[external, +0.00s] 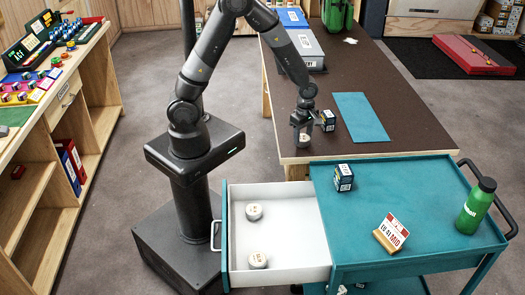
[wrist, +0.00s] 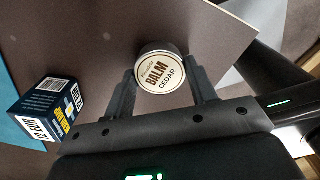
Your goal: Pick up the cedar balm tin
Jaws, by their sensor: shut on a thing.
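The cedar balm tin (wrist: 163,72) is round and pale, with a lid reading "BALM CEDAR" in the wrist view. My gripper (wrist: 163,88) is shut on it, one finger on each side. In the external view my gripper (external: 303,135) is at the near left edge of the brown table, with the tin (external: 304,140) low between its fingers. I cannot tell whether the tin touches the table. Two similar pale tins, one at the back (external: 254,211) and one at the front (external: 258,260), lie in the open white drawer; their labels are too small to read.
A dark blue box (external: 328,121) stands right beside my gripper; it also shows in the wrist view (wrist: 46,110). A blue mat (external: 362,118) lies on the table (external: 420,138). The teal cart (external: 425,178) holds another box (external: 343,178), a sign (external: 391,234) and a green bottle (external: 476,206).

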